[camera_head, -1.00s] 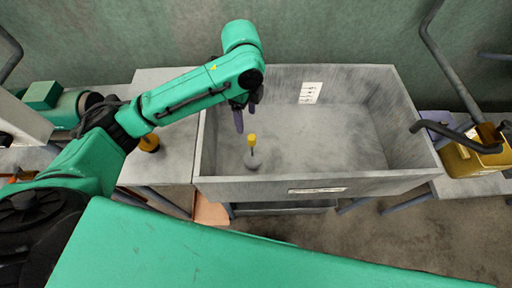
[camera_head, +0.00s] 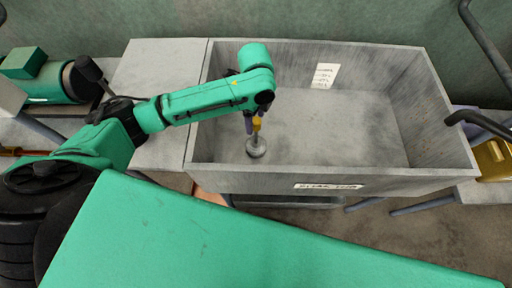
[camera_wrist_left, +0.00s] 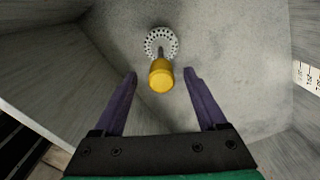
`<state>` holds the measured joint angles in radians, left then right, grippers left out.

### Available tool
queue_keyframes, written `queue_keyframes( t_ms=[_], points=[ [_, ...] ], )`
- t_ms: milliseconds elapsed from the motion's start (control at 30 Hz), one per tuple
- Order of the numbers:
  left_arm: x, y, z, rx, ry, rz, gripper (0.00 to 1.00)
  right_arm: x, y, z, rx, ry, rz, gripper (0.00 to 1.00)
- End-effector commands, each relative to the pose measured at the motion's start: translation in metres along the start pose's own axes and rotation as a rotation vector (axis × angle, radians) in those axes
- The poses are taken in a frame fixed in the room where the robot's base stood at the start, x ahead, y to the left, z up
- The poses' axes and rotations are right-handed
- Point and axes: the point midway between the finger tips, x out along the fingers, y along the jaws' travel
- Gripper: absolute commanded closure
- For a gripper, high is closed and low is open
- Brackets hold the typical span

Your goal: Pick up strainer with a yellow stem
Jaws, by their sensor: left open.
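The strainer (camera_head: 256,148) stands upright inside the grey sink-like trough, near its left end, with a round perforated disc at the bottom and a yellow stem top. In the left wrist view the yellow stem (camera_wrist_left: 161,76) points up toward the camera, with the perforated disc (camera_wrist_left: 161,42) below it on the trough floor. My left gripper (camera_head: 252,122) is above the strainer, at the stem's top. In the left wrist view its two purple fingers (camera_wrist_left: 160,82) are apart, one on each side of the stem, with gaps on both sides. My right gripper is not in view.
The trough (camera_head: 330,178) has high walls around the strainer; its right part is empty. A grey table (camera_head: 150,75) adjoins on the left. A yellow container (camera_head: 493,160) and dark bent pipes stand at the right.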

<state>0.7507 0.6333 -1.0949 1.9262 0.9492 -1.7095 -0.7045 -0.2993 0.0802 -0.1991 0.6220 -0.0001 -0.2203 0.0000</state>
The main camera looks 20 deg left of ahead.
Motion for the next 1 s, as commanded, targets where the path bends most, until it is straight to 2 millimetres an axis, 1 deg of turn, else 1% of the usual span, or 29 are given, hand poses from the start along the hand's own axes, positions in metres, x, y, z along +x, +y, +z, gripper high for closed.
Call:
queue_keyframes(
  t_ms=[33,167,300,367,433,600,633,667,700,767,800,833,1000],
  points=[
    [0.007,0.000,0.000,-0.001,-0.001,0.002,0.26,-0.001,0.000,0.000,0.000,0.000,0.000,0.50],
    [0.023,0.000,-0.001,0.000,0.000,0.000,0.26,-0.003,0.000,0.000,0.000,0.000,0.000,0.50],
    [0.051,0.000,-0.001,-0.001,-0.001,0.003,0.26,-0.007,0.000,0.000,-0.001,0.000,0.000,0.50],
    [0.060,-0.001,-0.001,-0.001,-0.002,0.000,0.26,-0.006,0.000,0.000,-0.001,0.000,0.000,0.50],
    [0.065,-0.001,-0.001,0.001,-0.001,-0.002,0.26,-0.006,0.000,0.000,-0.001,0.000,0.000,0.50],
    [0.066,-0.001,-0.001,0.002,-0.001,-0.002,0.26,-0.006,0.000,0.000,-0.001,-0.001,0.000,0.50],
    [0.066,-0.001,-0.001,0.002,-0.001,-0.002,0.33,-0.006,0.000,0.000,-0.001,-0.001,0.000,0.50],
    [0.066,-0.001,-0.001,0.002,-0.001,-0.002,0.45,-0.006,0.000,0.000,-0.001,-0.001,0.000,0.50],
    [0.066,-0.001,-0.001,0.001,-0.001,-0.002,0.60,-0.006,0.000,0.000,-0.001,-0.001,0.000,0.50],
    [0.066,-0.001,-0.001,0.001,-0.001,-0.002,0.83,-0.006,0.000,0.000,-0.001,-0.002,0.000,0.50],
    [0.066,-0.001,-0.001,0.001,-0.001,-0.002,0.98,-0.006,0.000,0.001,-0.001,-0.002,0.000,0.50],
    [0.066,-0.001,-0.001,0.001,-0.001,-0.002,1.00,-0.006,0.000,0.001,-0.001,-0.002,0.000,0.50],
    [0.065,-0.001,-0.001,0.001,-0.001,-0.002,1.00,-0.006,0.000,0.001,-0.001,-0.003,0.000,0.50]
  ],
)
